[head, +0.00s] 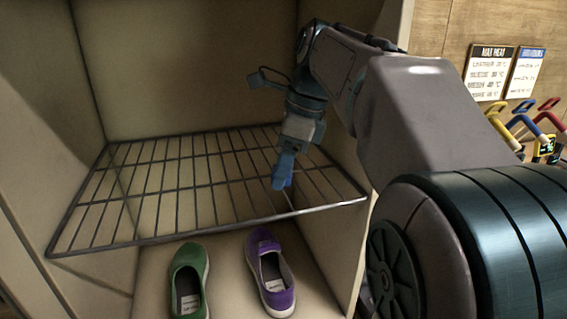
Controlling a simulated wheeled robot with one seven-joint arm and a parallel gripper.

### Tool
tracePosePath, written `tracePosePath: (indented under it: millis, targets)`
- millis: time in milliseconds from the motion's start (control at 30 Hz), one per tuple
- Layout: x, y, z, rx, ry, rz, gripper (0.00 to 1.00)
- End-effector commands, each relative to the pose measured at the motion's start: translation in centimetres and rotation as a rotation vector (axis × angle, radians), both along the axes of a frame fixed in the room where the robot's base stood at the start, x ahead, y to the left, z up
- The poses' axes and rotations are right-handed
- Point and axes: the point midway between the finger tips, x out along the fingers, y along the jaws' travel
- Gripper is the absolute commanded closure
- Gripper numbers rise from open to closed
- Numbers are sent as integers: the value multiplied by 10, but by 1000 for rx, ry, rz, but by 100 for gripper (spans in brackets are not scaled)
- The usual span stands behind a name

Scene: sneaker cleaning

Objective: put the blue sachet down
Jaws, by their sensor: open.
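My gripper (283,178) points down over the right part of the wire rack (180,188) inside the cabinet. The jaws are open, though the fingers look close together from this side. A small patch of darker blue, which looks like the blue sachet (289,183), shows right at the fingertips. Most of it is hidden by the fingers. I cannot tell whether it lies on the rack's wires or touches a finger.
A green shoe (189,283) and a purple shoe (271,275) stand on the cabinet floor below the rack. The cabinet's right wall (345,225) is close to my arm. Signs (490,72) and coloured handles (530,120) are outside to the right. The rack's left part is bare.

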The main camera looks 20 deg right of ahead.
Motion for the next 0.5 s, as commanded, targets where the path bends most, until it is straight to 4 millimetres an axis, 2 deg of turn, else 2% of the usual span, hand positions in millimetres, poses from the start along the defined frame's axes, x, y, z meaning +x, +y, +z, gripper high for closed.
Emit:
tracePosePath:
  millis: [300, 500]
  targets:
    - [-4, -13, 46, 0, -3, -1, 34]
    - [-7, -19, 68, 0, -2, -2, 34]
